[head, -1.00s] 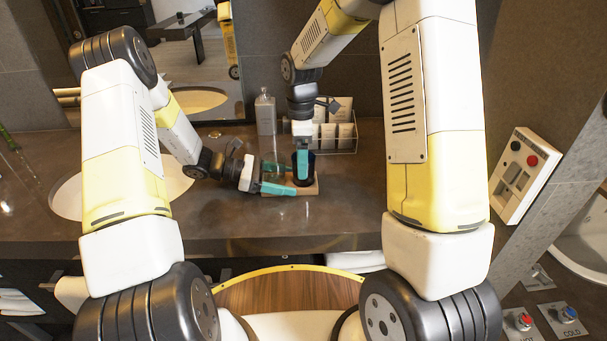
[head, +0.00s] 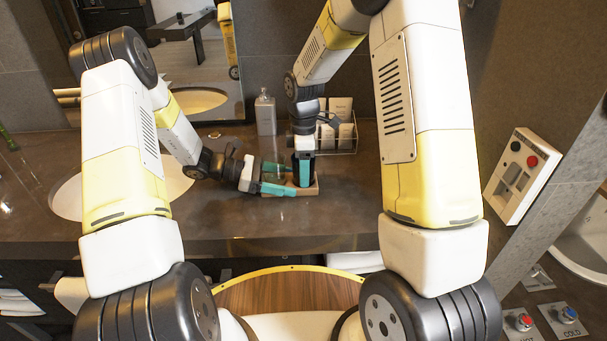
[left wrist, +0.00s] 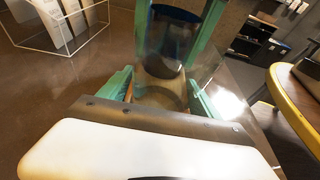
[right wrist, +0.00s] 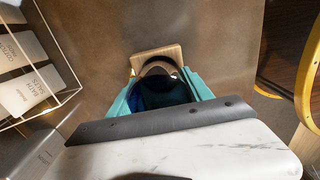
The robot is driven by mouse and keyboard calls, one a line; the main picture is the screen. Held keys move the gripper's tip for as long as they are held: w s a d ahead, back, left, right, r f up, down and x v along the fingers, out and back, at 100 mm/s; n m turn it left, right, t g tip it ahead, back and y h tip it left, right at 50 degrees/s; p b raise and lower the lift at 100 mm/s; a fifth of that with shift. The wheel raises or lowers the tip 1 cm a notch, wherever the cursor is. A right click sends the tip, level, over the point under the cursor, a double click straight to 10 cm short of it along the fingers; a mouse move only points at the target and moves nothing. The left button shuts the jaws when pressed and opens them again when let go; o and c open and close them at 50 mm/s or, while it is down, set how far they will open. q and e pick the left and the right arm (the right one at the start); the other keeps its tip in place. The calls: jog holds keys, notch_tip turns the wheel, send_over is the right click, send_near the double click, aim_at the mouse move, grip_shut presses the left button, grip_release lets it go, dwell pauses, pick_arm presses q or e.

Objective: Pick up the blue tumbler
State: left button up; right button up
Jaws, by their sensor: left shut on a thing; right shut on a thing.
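The dark blue tumbler (left wrist: 172,40) stands between the teal fingers of my right gripper (right wrist: 160,95), which is shut on it from above. In the right wrist view the tumbler (right wrist: 160,90) shows as a dark round opening. A small wooden tray (head: 315,190) lies under both. I cannot tell whether the blue tumbler touches the tray.
A wire rack (head: 350,146) with white packets stands behind on the right. A grey bottle (head: 265,112) stands at the back, near the mirror. The sink (head: 68,197) is at the left. The counter (head: 350,205) right of the tray is clear.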

pick_arm(q)
jog(key=o, duration=1.1)
jog(key=shift+c, duration=0.2)
pick_arm(e)
notch_tip(320, 180, up, 10)
